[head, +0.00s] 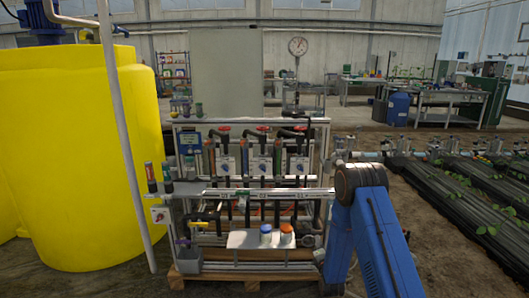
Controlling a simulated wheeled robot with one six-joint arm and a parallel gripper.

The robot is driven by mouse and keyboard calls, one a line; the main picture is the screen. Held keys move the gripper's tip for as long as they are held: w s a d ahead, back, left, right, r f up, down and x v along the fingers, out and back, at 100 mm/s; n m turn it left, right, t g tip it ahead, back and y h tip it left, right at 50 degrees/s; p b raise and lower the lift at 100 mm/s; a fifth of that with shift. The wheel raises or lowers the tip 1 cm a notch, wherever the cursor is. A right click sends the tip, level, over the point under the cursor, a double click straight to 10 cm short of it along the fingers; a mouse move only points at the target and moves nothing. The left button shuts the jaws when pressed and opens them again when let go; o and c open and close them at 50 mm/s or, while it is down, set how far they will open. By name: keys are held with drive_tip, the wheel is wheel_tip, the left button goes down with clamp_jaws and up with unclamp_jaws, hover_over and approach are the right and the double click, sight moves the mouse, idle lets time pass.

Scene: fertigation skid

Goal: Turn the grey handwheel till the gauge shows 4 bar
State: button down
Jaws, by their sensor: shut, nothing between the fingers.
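The fertigation skid (250,190) stands upright ahead of me on a wooden pallet. I cannot make out a pressure gauge or a reading on the skid. My blue arm is folded at the skid's right side. My gripper is not visible.
A big yellow tank (75,150) and a pale upright pipe (122,140) stand at the left. A low shelf (243,240) on the skid's front holds a blue-capped jar (266,233) and an orange-capped one (286,233). Black-covered plant beds (450,190) lie right.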

drive_tip(key=shift+d+r, duration=0.1)
drive_tip(key=shift+d, duration=0.2)
drive_tip(key=shift+s, duration=3)
